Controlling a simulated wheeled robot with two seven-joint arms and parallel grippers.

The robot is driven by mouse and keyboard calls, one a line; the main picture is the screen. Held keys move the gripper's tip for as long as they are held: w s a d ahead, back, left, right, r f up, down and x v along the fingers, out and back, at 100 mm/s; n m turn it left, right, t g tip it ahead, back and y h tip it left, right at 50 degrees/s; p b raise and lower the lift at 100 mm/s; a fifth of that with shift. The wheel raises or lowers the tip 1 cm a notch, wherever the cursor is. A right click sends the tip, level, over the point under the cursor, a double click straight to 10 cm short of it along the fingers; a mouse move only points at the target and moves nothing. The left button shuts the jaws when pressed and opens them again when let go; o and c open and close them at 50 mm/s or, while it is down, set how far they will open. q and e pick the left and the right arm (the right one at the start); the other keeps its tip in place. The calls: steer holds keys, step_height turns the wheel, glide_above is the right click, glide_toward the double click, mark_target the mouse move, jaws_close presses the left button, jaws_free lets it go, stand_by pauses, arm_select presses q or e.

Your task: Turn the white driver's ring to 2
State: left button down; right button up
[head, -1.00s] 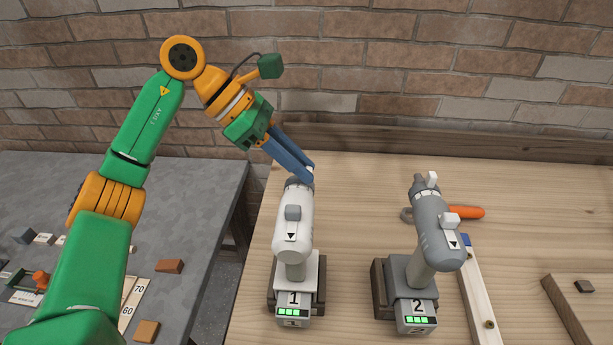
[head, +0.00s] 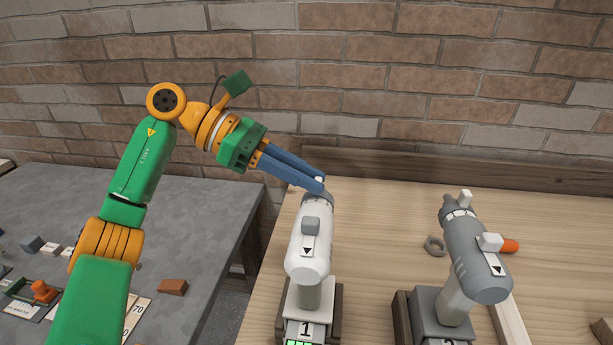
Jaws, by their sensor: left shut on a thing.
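The white driver (head: 308,252) stands upright in a dark holder on the wooden bench, with a block marked 1 (head: 305,331) at its foot. Its ring (head: 317,200) is at the far, upper end, and my left gripper (head: 318,184) reaches it from the upper left. The blue fingers are shut on the ring's small white tab, which they mostly hide. The ring's numbers cannot be read from here. A grey slider with a black arrow mark sits on the driver's back. My right gripper is not in view.
A grey driver (head: 475,262) stands to the right in its own holder. Beside it are a grey nut (head: 434,246), an orange-handled thing (head: 511,246) and a wooden strip (head: 508,325). A grey table (head: 215,215) with small blocks lies left. A brick wall rises behind.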

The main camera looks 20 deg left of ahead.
arm_select(q)
steer(key=c, duration=0.8)
jaws_free()
steer(key=v, duration=0.7)
steer(key=shift+s+r+p, duration=0.1)
steer(key=shift+p, duration=0.2)
